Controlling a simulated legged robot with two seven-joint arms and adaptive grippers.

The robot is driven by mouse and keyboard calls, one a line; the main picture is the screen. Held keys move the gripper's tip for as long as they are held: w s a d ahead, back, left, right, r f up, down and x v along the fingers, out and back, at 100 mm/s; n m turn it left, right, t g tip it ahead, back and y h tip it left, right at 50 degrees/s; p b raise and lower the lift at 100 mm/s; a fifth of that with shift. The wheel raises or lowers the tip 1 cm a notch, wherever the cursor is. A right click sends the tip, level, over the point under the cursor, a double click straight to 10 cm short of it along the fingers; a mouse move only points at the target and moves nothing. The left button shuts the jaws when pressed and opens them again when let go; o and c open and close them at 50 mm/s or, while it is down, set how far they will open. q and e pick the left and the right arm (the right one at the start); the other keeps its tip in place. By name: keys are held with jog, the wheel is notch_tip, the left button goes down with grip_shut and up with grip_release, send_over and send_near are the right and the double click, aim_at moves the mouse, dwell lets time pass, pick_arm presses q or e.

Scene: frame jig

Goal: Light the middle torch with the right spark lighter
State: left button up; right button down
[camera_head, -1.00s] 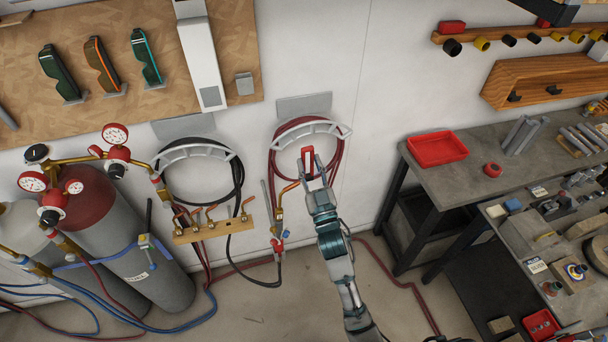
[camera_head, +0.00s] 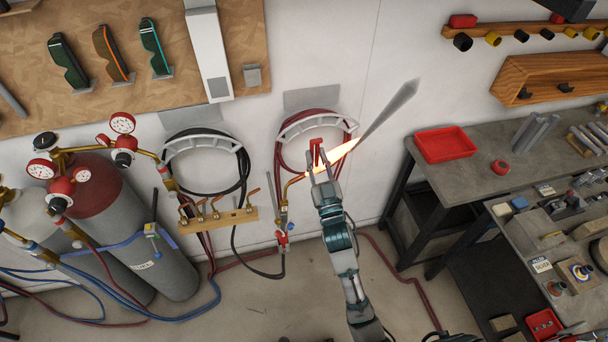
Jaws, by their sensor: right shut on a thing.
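A brass torch (camera_head: 284,210) with a bent copper tip hangs upright on the wall, beside the coiled red hose (camera_head: 293,150). A bright orange-white flame (camera_head: 340,153) streams up and right from near its tip, trailing into a dark grey plume (camera_head: 392,107). My right gripper (camera_head: 320,166) is shut on a red spark lighter (camera_head: 318,150), just right of the torch tip. The fingers and lighter overlap the flame's start, so the exact gap between lighter and tip is hidden. My left gripper is not in view.
A bar with several copper-tipped torches (camera_head: 218,221) sits to the left under a black hose coil (camera_head: 188,170). Gas cylinders with gauges (camera_head: 140,235) stand further left. A workbench with a red tray (camera_head: 445,145) is at right. Hoses cross the floor.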

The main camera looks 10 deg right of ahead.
jog(key=c, duration=1.5)
grip_release()
jog(key=shift+c, duration=1)
jog(key=shift+d, duration=0.2)
jog(key=shift+s, duration=0.1)
jog(key=s+a, duration=0.1)
jog(key=s, duration=1.2)
jog(key=shift+a+f+p, duration=0.25)
jog(key=shift+f+p, duration=0.1)
jog(key=shift+f, duration=0.1)
